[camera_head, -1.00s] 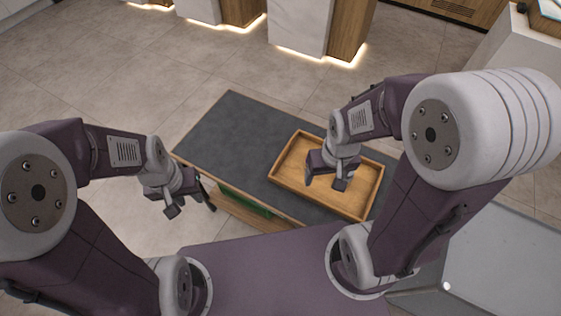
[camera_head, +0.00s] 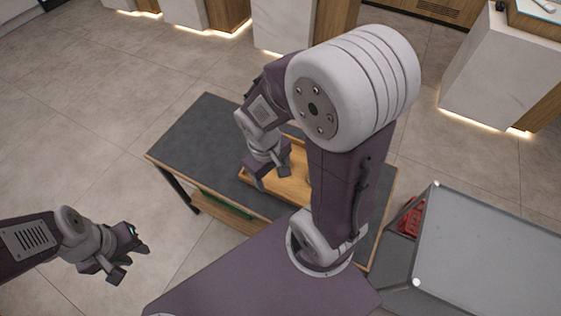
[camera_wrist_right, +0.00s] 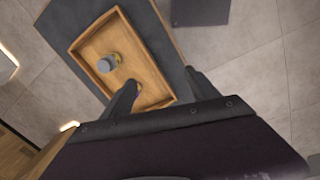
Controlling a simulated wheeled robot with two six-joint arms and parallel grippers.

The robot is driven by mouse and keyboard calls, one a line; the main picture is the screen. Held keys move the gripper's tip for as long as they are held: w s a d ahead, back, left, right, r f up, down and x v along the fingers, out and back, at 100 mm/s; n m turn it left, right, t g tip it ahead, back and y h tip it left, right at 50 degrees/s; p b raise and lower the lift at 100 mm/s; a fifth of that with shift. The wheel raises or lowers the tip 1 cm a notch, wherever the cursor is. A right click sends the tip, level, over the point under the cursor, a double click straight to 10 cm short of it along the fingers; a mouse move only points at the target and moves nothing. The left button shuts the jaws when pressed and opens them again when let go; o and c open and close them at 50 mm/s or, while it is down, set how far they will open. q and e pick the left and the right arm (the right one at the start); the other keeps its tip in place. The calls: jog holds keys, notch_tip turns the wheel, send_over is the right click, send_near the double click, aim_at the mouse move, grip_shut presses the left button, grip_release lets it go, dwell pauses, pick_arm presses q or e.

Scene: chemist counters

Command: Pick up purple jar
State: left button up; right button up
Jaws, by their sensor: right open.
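A wooden tray (camera_wrist_right: 75,47) lies on a dark table top and holds a jar with a grey lid (camera_wrist_right: 107,64) and a yellowish part beside it. A second small thing with a purple tint (camera_wrist_right: 138,88) is in the tray, partly hidden by a finger of my right gripper (camera_wrist_right: 160,83); I cannot tell for sure that it is the purple jar. The right gripper is open and empty, above the tray's near side. In the head view my right gripper (camera_head: 262,183) is over the tray's left part. My left gripper (camera_head: 131,264) is open and empty, left of the table.
The dark table (camera_head: 195,135) has clear room at its far left. A grey-topped unit (camera_head: 490,250) stands to the right, with a red thing (camera_head: 411,217) beside it. White counters (camera_head: 490,75) stand further back. My right arm hides much of the tray in the head view.

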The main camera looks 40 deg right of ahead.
jog(key=w+d+f+n+h+b, duration=0.4)
jog(key=w+d+n+h, duration=0.65)
jog(key=w+d, duration=0.2)
jog(key=w+a+f+n+t+h+b, duration=0.1)
jog(key=w+f+n+t, duration=0.15)
jog(key=f, duration=0.25)
jog(key=w+a+f+n+t+b, duration=0.1)
jog(key=w+f+n, duration=0.1)
jog(key=f+n, duration=0.2)
jog(key=f, duration=0.3)
jog(key=s+d+f+n, duration=0.1)
jog(key=f, duration=0.2)
jog(key=d+f+n, duration=0.1)
jog(key=f, duration=0.2)
jog(key=shift+s, duration=0.2)
jog(key=x, duration=0.5)
jog(key=shift+s+d+r+p, duration=0.2)
jog(key=shift+r+p, duration=0.05)
jog(key=shift+p, duration=0.15)
jog(key=shift+d+f, duration=0.1)
jog(key=shift+d, duration=0.05)
jog(key=shift+h, duration=0.25)
jog(key=c, duration=0.6)
grip_shut()
